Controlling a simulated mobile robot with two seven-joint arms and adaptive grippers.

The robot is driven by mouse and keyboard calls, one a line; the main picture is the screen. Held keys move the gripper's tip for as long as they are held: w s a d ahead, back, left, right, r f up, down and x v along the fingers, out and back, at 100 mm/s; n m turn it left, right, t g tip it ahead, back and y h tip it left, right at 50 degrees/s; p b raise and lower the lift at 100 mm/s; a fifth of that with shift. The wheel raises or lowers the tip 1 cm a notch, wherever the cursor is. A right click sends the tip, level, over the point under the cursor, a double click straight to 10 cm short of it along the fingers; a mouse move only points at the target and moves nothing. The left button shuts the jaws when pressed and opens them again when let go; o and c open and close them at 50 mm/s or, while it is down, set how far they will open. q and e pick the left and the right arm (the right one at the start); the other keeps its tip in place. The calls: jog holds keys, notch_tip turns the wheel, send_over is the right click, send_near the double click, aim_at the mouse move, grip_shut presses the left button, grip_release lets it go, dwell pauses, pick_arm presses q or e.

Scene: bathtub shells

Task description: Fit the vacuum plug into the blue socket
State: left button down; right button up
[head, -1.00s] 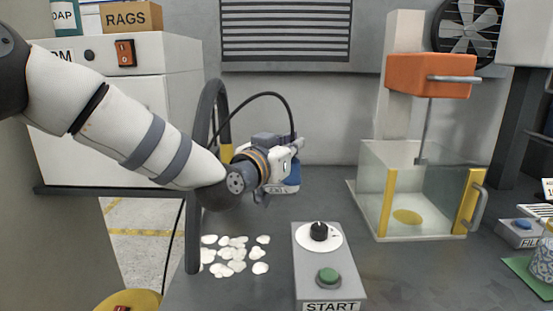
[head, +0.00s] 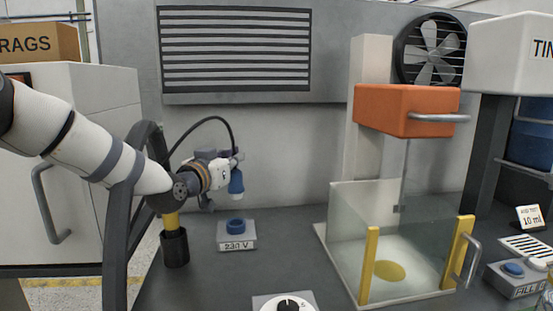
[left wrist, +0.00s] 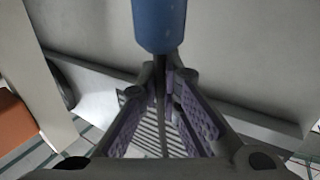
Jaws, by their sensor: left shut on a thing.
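My left gripper (head: 236,163) is shut on the blue vacuum plug (head: 237,183) and holds it in the air, with its pale end pointing down. The plug's blue body also shows at the top of the left wrist view (left wrist: 158,25), between the closed fingertips. A thin black cable arcs up behind the gripper. The blue socket (head: 235,223) is a round blue ring on top of a small grey box marked 230 V. In the head view the plug appears above the socket, with a visible gap; the depth offset is hard to tell. My right gripper is not in view.
A yellow tube stands in a black holder (head: 175,250) left of the socket. A glass-walled press (head: 345,215) stands at right. A dial box (head: 284,304) is in front. Counter around the socket is clear.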

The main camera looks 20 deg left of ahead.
aim_at(233, 180)
pick_arm(q)
jog(key=shift+w+a, duration=0.2)
jog(key=shift+a, duration=0.1)
jog(key=shift+s+r, duration=0.1)
jog(key=shift+s, duration=0.2)
jog(key=shift+f+b, duration=0.45)
jog(key=shift+f, duration=2.5)
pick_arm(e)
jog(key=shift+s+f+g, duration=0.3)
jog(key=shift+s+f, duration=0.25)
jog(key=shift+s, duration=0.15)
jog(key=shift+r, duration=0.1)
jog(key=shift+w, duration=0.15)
pick_arm(q)
jog(key=shift+p, duration=0.3)
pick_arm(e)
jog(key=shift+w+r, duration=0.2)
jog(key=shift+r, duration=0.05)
pick_arm(q)
jog(key=shift+r, duration=0.1)
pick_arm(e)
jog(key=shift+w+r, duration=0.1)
